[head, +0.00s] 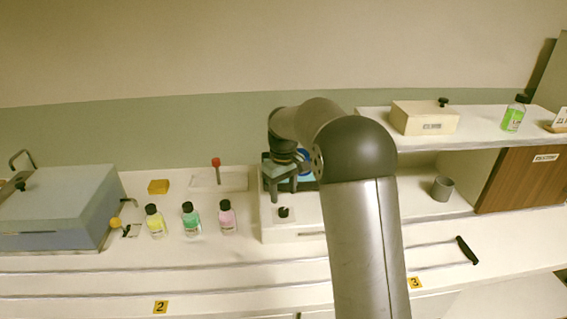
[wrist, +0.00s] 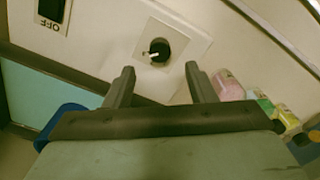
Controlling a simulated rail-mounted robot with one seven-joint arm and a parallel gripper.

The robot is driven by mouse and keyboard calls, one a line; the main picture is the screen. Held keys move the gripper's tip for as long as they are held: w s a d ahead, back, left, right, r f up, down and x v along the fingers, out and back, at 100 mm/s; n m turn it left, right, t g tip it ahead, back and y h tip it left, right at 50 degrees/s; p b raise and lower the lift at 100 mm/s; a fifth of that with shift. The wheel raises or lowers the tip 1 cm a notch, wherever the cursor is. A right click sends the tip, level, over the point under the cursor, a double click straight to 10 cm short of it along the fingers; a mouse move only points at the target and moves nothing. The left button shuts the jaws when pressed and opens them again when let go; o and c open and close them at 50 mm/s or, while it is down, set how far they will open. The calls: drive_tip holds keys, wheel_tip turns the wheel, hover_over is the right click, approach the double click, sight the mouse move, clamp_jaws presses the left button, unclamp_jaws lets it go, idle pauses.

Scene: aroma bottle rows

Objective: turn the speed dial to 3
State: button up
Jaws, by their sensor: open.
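The speed dial (wrist: 158,50) is a round black knob with a white pointer mark, set on a pale square plate in the wrist view. The pointer is toward the left side of that picture. No numbers around it can be read. In the head view the dial (head: 284,212) shows as a small dark knob on the white device's top. My gripper (wrist: 158,78) is open and empty, with its two fingers apart and the dial showing between and beyond their tips. In the head view my gripper (head: 283,200) is just above the dial, apparently not touching it.
A black switch (wrist: 52,10) marked OFF is on the same device. Yellow, green and pink bottles (head: 190,218) stand left of the device (head: 290,234). A blue-grey lidded box (head: 60,205) is at far left. A shelf (head: 470,133) stands at right. My arm hides part of the bench.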

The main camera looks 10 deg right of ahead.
sight(283, 210)
wheel_tip(283, 210, up, 11)
idle(0.3)
drive_tip(key=shift+r, duration=0.1)
